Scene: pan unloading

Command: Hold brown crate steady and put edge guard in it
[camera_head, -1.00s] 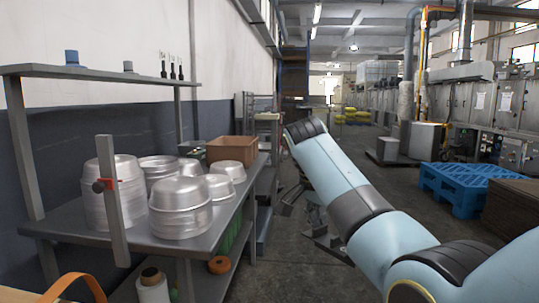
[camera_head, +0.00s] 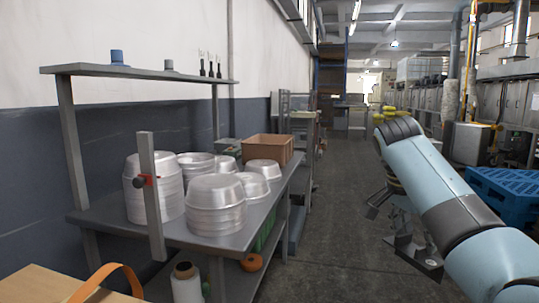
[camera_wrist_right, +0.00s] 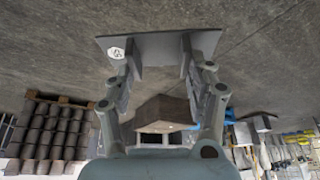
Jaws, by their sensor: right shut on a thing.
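The brown crate (camera_head: 267,149) sits at the far end of the steel table, behind the metal pans. My right gripper (camera_head: 408,232) is away from the table, over the open floor to the right of the crate. In the right wrist view, my right gripper (camera_wrist_right: 163,68) is shut on a flat grey piece, which I take as the edge guard (camera_wrist_right: 160,47). It has a white round label near one end and is held clear of the crate. The crate's inside is hidden. My left gripper is not in view.
Stacked metal pans (camera_head: 216,203) fill the near part of the table (camera_head: 190,235). An upright post (camera_head: 152,195) stands at its front edge and a shelf (camera_head: 140,72) runs above. The aisle floor (camera_head: 335,220) is clear.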

